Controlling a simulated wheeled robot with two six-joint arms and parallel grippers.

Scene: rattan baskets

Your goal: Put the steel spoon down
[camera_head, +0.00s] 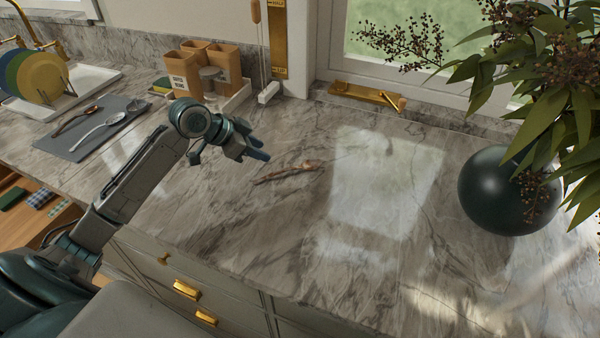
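A steel spoon (97,130) lies on a dark grey mat (66,147) at the left of the counter. A brown spoon-like utensil (76,119) lies beside it on the same mat. My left gripper (260,151) is above the marble counter, well to the right of the mat and apart from the spoon. Its fingers point to the right and overlap in this view, so I cannot tell how far apart they are. No spoon shows in it. My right gripper is out of view.
A thin brown streak or twig-like shape (288,172) is on the counter near my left gripper; I cannot tell which. A dish rack with plates (42,75), brown canisters (222,62) and a dark round vase (500,195) stand around. The counter's middle (385,190) is clear.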

